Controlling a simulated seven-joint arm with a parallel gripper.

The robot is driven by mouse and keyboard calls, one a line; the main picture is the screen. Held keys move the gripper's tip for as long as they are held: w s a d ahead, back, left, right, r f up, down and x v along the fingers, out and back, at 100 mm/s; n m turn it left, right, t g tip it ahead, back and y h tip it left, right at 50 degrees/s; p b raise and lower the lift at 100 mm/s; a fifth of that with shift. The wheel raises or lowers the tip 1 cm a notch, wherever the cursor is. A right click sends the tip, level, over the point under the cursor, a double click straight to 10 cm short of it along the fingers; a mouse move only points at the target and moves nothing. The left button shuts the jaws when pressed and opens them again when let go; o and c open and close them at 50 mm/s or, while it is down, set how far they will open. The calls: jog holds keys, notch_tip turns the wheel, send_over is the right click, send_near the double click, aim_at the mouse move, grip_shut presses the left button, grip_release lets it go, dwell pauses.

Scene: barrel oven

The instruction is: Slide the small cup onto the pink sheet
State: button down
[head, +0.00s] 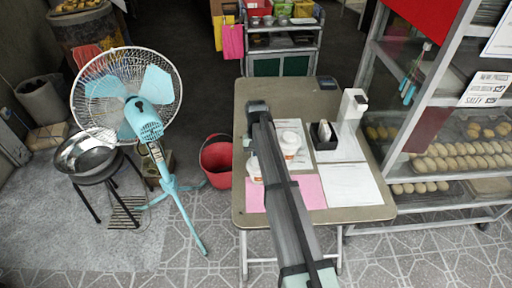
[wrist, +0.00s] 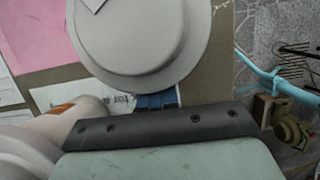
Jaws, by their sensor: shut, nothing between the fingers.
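The small white cup (head: 254,170) stands at the left of the table, just beyond the pink sheet's far edge; my arm partly covers it. The pink sheet (head: 312,190) lies near the table's front, with my arm crossing over it. In the wrist view a round white shape, seemingly the small cup (wrist: 145,45), is close ahead of my fingers, with the pink sheet (wrist: 45,35) beyond at upper left. My gripper (wrist: 155,101) is shut and empty, with its blue fingertips right by the cup's near side. I cannot tell whether they touch.
A larger white cup (head: 290,138) stands on a printed sheet right of my arm; it also shows at the left of the wrist view (wrist: 50,135). A black holder (head: 323,136), a white dispenser (head: 352,108) and a white sheet (head: 348,186) are further right.

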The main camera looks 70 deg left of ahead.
jog(key=shift+s+d, duration=0.2)
jog(key=shift+d, duration=0.45)
jog(key=shift+s+d, duration=0.2)
jog(key=shift+d, duration=0.4)
jog(key=shift+a, duration=0.15)
jog(key=shift+w+a, duration=0.2)
jog(key=shift+a, duration=0.3)
jog(key=shift+r, duration=0.2)
jog(key=shift+r, duration=3.8)
